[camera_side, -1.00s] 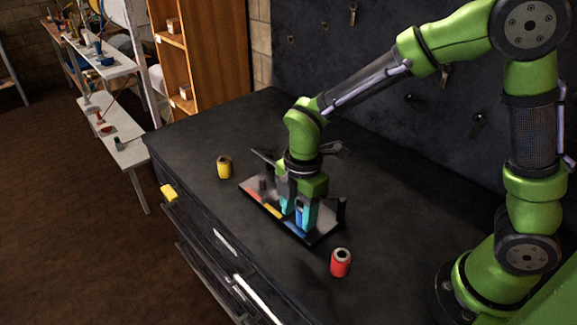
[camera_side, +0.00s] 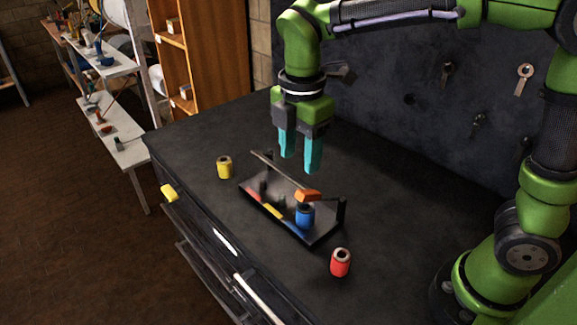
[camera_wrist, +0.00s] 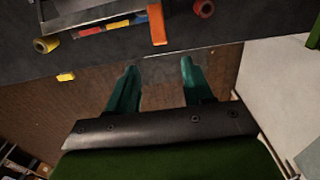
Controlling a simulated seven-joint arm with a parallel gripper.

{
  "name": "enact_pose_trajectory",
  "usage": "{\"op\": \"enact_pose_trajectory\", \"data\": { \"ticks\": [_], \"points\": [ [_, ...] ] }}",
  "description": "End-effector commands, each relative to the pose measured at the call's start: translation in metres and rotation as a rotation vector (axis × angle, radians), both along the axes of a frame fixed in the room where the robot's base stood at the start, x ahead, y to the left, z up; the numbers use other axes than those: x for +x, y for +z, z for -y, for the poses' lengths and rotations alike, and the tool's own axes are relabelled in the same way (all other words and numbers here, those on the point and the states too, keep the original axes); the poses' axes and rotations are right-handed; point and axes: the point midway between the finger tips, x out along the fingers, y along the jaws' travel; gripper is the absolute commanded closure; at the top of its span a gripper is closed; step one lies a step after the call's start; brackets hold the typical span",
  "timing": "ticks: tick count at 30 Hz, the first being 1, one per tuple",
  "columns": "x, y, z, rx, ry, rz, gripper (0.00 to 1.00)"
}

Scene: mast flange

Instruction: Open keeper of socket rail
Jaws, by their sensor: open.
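The socket rail (camera_side: 262,208) is a dark tray with red, yellow and blue patches on the bench. A blue socket (camera_side: 304,216) stands upright at its right end. The keeper (camera_side: 278,169) is a thin bar running along above the rail, with an orange tab (camera_side: 308,195) near its right end, above and behind the blue socket. The tab also shows in the wrist view (camera_wrist: 157,25). I cannot tell whether the keeper is latched. My gripper (camera_side: 299,168) is open and empty, pointing down above the rail, apart from the tab. Its teal fingers show in the wrist view (camera_wrist: 160,66).
A yellow socket (camera_side: 224,167) stands left of the rail and a red socket (camera_side: 340,263) stands at its front right. A yellow block (camera_side: 169,193) is at the bench's front edge. A dark back panel with hanging tools (camera_side: 524,78) rises behind. The bench right of the rail is clear.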

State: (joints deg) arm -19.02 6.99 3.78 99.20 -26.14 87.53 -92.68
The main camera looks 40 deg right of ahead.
Motion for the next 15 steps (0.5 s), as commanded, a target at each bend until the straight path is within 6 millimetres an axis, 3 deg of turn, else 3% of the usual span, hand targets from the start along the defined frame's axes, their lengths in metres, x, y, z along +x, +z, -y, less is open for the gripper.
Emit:
{"op": "enact_pose_trajectory", "data": {
  "ticks": [1, 6, 14, 15],
  "points": [
    [0.002, 0.018, 0.0, 0.002, -0.001, 0.008, 0.49],
    [0.001, 0.064, 0.0, 0.001, 0.0, 0.003, 0.49],
    [0.0, 0.111, 0.0, 0.002, -0.001, 0.0, 0.49],
    [0.0, 0.11, 0.011, -0.001, -0.007, -0.002, 0.49]
  ]
}}
